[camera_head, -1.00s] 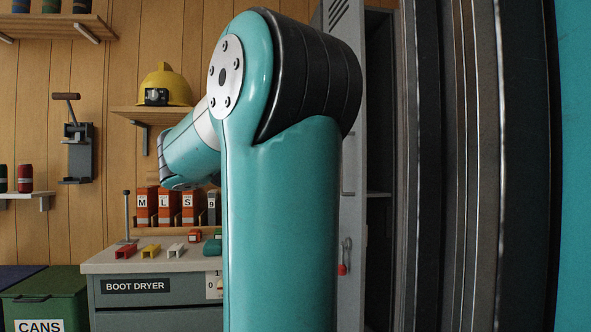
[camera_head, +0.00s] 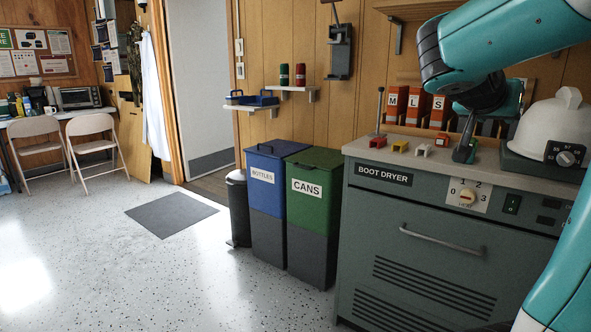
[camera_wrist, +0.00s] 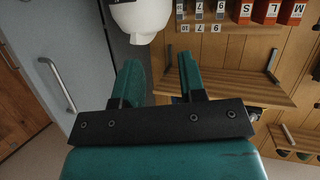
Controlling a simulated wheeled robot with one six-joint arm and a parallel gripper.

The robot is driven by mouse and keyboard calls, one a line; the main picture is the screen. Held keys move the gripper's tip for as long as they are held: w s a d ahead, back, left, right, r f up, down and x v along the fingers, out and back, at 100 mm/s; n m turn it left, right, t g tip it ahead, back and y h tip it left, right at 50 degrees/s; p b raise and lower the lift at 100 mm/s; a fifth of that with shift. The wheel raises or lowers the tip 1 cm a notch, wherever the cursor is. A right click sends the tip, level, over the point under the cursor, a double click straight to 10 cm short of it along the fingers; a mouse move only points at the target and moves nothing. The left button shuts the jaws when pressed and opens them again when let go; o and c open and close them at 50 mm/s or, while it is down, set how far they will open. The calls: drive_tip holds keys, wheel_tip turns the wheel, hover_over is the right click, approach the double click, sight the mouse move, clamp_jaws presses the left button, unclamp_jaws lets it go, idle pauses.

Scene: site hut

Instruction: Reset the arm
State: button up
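My teal arm comes in from the right of the head view and bends down over the boot dryer's counter (camera_head: 372,150). My gripper (camera_head: 466,152) hangs low at the back of the counter, left of a white hard hat (camera_head: 555,125). In the wrist view my gripper (camera_wrist: 159,62) has its two teal fingers apart, with nothing held between them. The hard hat also shows in the wrist view (camera_wrist: 142,16), beyond the left finger. Whether a fingertip touches the counter is unclear.
Orange lettered boxes (camera_head: 416,108) stand behind the counter. Small red (camera_head: 400,145), yellow (camera_head: 381,141) and white pieces and an upright lever (camera_head: 379,110) are near my gripper. Bottles (camera_head: 265,200) and cans (camera_head: 312,215) bins stand left of the dryer.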

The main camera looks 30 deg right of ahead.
drive_tip(key=w+a+f+n+t+y, duration=0.45)
drive_tip(key=w+a+f, duration=0.25)
drive_tip(key=w+a, duration=0.2)
drive_tip(key=s+a+f+n+y, duration=0.1)
drive_tip(key=a+f+n+y, duration=0.25)
drive_tip(key=a, duration=0.65)
drive_tip(key=a+f+n+g+y, duration=0.1)
drive_tip(key=a+f+n+y, duration=0.3)
drive_tip(key=a, duration=0.5)
drive_tip(key=s+a+f+n+y, duration=0.1)
drive_tip(key=a+f+n+y, duration=0.3)
drive_tip(key=a, duration=0.6)
drive_tip(key=s+a+r+n+g+y+p, duration=0.2)
drive_tip(key=s+a+n+g, duration=0.3)
drive_tip(key=s+a+n, duration=0.35)
wheel_tip(320, 180, up, 20)
drive_tip(key=s+m+p, duration=0.1)
drive_tip(key=p, duration=1.9)
drive_tip(key=shift+a+m, duration=0.25)
drive_tip(key=shift+m, duration=0.1)
drive_tip(key=shift+s+r+t, duration=0.1)
drive_tip(key=shift+t, duration=0.15)
drive_tip(key=shift+d, duration=0.1)
